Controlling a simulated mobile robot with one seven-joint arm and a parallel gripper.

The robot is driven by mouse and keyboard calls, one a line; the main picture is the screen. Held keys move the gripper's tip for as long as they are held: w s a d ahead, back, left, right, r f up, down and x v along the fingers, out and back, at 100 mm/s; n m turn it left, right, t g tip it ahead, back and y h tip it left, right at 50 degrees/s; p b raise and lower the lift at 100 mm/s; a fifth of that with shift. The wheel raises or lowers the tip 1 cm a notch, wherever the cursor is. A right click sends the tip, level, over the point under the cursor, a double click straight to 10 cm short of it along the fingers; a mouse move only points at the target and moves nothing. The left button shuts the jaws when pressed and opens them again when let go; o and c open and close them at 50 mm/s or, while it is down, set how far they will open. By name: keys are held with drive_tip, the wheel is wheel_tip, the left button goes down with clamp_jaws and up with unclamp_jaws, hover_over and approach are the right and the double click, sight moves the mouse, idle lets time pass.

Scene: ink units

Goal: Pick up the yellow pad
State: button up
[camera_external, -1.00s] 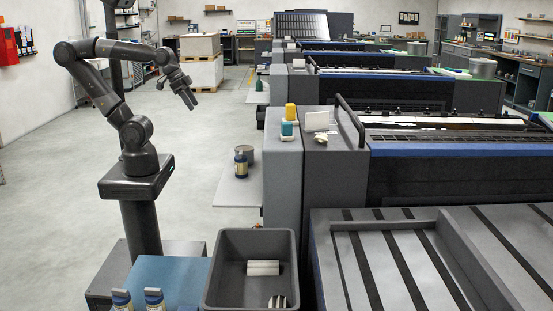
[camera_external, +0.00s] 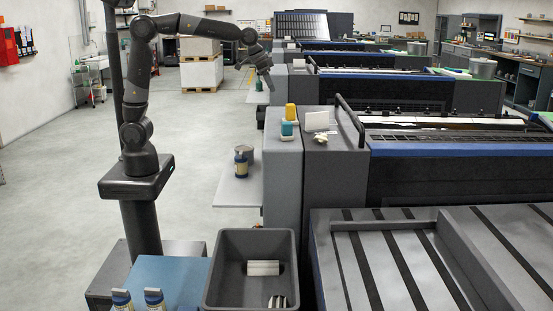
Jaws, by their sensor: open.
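A small yellow pad (camera_external: 290,111) stands upright on top of the nearest printing unit, at the left end of its grey housing. A teal block (camera_external: 287,128) sits just in front of it in the picture. My gripper (camera_external: 269,82) hangs in the air at the end of the outstretched arm, above and to the left of the yellow pad in the picture. It points down, is open and holds nothing. It is small here, and its distance from the pad in depth is hard to tell.
A white card-like piece (camera_external: 317,121) and a crumpled pale cloth (camera_external: 320,137) lie right of the pad. A black handle bar (camera_external: 350,122) rises beyond them. A side shelf (camera_external: 238,191) holds a jar and a can. A grey bin (camera_external: 216,285) stands in front.

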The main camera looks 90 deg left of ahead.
approach(292, 110)
drive_tip(key=a, duration=0.2)
drive_tip(key=x, duration=0.5)
drive_tip(key=shift+w+a+f, duration=0.1)
drive_tip(key=shift+a+f, duration=0.05)
drive_tip(key=shift+f, duration=0.05)
drive_tip(key=shift+x, duration=2.65)
drive_tip(key=shift+d, duration=0.2)
drive_tip(key=shift+c, duration=0.6)
drive_tip(key=c, duration=1)
drive_tip(key=shift+o, duration=0.2)
drive_tip(key=shift+r, duration=0.1)
